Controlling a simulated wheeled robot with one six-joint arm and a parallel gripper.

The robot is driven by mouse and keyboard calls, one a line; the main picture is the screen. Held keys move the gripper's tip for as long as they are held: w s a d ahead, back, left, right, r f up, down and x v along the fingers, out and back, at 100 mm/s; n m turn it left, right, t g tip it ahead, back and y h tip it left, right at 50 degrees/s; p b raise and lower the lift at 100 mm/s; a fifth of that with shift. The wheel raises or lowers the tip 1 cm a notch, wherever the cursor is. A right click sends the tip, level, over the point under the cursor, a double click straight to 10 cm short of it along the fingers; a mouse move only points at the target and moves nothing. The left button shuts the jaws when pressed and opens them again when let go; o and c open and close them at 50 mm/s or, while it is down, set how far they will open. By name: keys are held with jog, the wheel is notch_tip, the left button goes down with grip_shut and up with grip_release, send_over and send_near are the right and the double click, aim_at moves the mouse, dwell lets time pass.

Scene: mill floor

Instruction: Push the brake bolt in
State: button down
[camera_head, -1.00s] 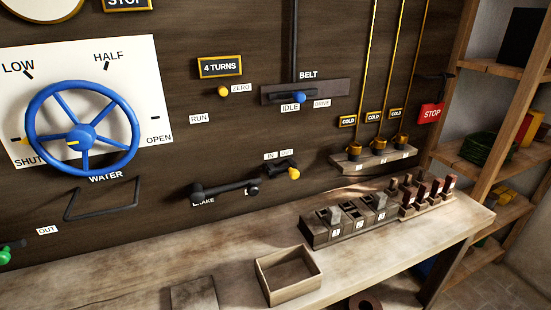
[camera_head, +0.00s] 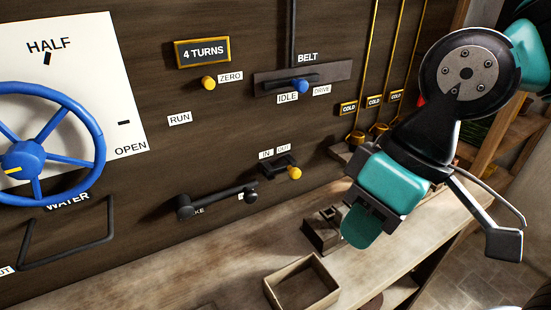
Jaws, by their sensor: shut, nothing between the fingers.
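The brake bolt (camera_head: 278,168) is a dark bar with a yellow knob on the dark panel, under small IN and OUT labels. Its knob sits at the right, on the OUT side. The black brake lever (camera_head: 217,202) lies almost level to its left, its round right end near the bolt but apart from it. My gripper (camera_head: 360,228) has teal fingers, shut and empty. It hangs over the bench at the right, pointing down, clear of the bolt. The label beside the lever is partly covered by it.
An open wooden box (camera_head: 301,284) stands on the bench (camera_head: 240,262). A slotted block (camera_head: 322,234) stands behind my gripper. A blue water wheel (camera_head: 52,145) is at the left; the belt lever (camera_head: 300,86) and hanging brass rods are above. The panel around the bolt is clear.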

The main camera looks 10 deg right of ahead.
jog(key=w+d+f+m+t, duration=0.1)
jog(key=w+d, duration=0.3)
jog(key=w, duration=0.5)
jog(key=w+d+f+m+t, duration=0.1)
jog(key=w+d, duration=0.3)
jog(key=w, duration=0.5)
jog(key=w+d+f+m+t, duration=0.1)
jog(key=w+d+m, duration=0.2)
jog(key=w, duration=0.6)
jog(key=shift+w+d+p, duration=0.35)
jog(key=shift+d, duration=0.05)
jog(key=shift+f, duration=0.1)
jog(key=w+a+f+p, duration=0.2)
jog(key=a+f+p, duration=0.1)
jog(key=a+f, duration=0.4)
jog(key=shift+d+p+x, duration=0.3)
jog(key=shift+p+x, duration=0.05)
jog(key=shift+x, duration=1.4)
jog(key=shift+s+f, duration=0.15)
jog(key=shift+s, duration=0.05)
